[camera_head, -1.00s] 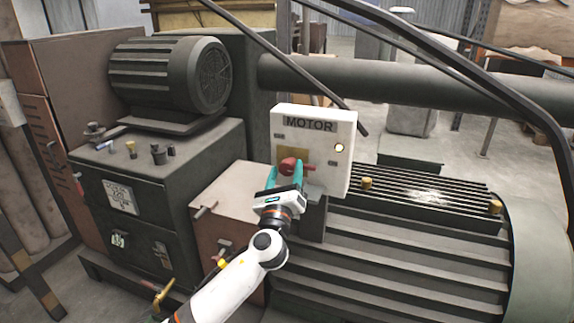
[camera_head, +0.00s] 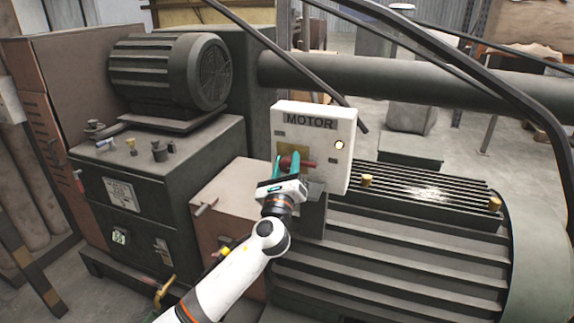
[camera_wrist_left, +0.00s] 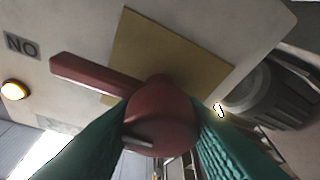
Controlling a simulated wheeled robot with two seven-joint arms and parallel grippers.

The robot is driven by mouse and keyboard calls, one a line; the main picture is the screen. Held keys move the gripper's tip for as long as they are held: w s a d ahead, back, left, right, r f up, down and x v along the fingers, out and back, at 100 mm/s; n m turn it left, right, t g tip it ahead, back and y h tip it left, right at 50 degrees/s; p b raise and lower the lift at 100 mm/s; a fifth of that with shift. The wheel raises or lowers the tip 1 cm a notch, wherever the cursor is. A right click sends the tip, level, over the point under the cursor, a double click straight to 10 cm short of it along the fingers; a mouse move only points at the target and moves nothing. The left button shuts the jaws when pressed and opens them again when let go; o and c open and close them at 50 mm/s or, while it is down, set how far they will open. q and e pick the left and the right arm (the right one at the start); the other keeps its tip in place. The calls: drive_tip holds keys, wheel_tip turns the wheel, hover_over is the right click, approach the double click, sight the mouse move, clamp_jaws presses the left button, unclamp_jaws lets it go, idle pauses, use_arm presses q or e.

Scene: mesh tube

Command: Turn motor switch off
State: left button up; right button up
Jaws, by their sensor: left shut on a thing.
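The white box marked MOTOR (camera_head: 312,124) carries a red rotary switch (camera_head: 303,163) on a yellowish plate (camera_head: 287,145). The switch's lever points to the right in the head view. My left gripper (camera_head: 289,164) is shut on the switch's hub, one teal finger on each side. The lamp (camera_head: 339,145) on the box glows. My right gripper is not in view.
A large ribbed motor (camera_head: 400,245) lies right of and below the box. A smaller motor (camera_head: 170,75) sits on a dark cabinet (camera_head: 190,165) at left. A dark bent rail (camera_head: 450,60) crosses at upper right, and a thick pipe (camera_head: 410,82) runs behind the box.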

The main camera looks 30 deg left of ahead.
use_arm(q)
drive_tip(key=shift+n, duration=0.4)
drive_tip(key=shift+n+g+y, duration=0.4)
drive_tip(key=shift+n, duration=0.4)
drive_tip(key=n+g+p, duration=0.1)
drive_tip(key=n, duration=0.2)
drive_tip(key=shift+y, duration=0.3)
drive_tip(key=n+g+p, duration=0.1)
drive_tip(key=n, duration=0.1)
drive_tip(key=n+g+p, duration=0.1)
drive_tip(key=n+p, duration=0.1)
drive_tip(key=n, duration=0.1)
drive_tip(key=shift+n+y, duration=0.3)
drive_tip(key=shift+y, duration=0.1)
drive_tip(key=n+g+h+p, duration=0.1)
drive_tip(key=n+g+p, duration=0.1)
drive_tip(key=n+p, duration=0.2)
drive_tip(key=shift+n, duration=0.5)
drive_tip(key=n+p, duration=0.2)
drive_tip(key=shift+f+g+h+p, duration=0.1)
drive_tip(key=shift+g+h+p, duration=0.2)
drive_tip(key=shift+g+h, duration=0.1)
drive_tip(key=shift+f+n+p, duration=0.1)
drive_tip(key=shift+n+p, duration=0.4)
drive_tip(key=shift+n, duration=0.1)
